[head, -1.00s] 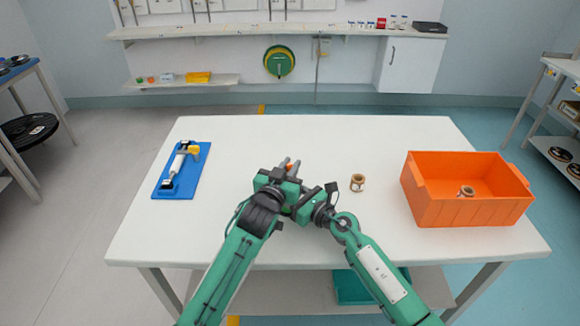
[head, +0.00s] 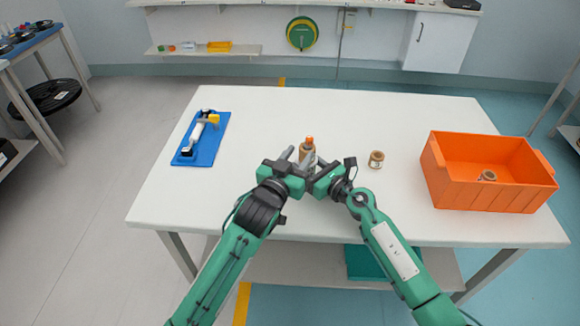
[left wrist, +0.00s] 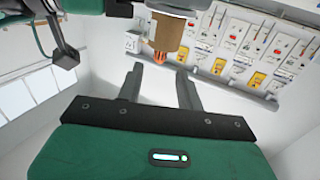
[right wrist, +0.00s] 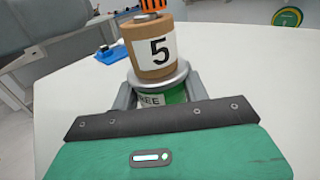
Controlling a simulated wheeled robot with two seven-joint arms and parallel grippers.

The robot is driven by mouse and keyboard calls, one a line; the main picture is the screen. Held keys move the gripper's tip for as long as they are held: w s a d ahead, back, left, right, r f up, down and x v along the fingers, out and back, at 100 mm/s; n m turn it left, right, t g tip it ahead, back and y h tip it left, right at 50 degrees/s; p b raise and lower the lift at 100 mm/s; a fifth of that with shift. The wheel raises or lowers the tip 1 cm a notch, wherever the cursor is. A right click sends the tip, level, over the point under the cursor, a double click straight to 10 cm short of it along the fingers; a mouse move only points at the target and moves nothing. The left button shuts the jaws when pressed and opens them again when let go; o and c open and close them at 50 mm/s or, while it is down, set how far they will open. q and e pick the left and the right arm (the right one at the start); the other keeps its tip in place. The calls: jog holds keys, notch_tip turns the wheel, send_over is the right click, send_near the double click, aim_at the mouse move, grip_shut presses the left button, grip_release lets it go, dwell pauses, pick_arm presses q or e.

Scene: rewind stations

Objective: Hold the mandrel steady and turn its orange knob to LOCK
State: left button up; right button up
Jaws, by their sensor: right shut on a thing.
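The mandrel (right wrist: 165,97) stands upright with a brown core marked "5" (right wrist: 155,50) on it. A grey flange sits below the core, and a green band beneath reads "REE" in part. The ribbed orange knob (head: 309,140) is on top; it also shows in the left wrist view (left wrist: 157,57), and the right wrist view cuts off its top (right wrist: 152,4). My right gripper (right wrist: 158,92) is shut on the mandrel below the flange. My left gripper (left wrist: 160,70) is open and empty, its fingers close to the knob but apart from it.
A small brown core (head: 376,159) stands right of my grippers. An orange crate (head: 487,198) at the table's right holds another core. A blue board (head: 207,150) with a white and yellow tool lies at left. The table's back middle is clear.

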pick_arm(q)
jog(key=shift+v, duration=2.25)
pick_arm(e)
jog(key=o, duration=1.2)
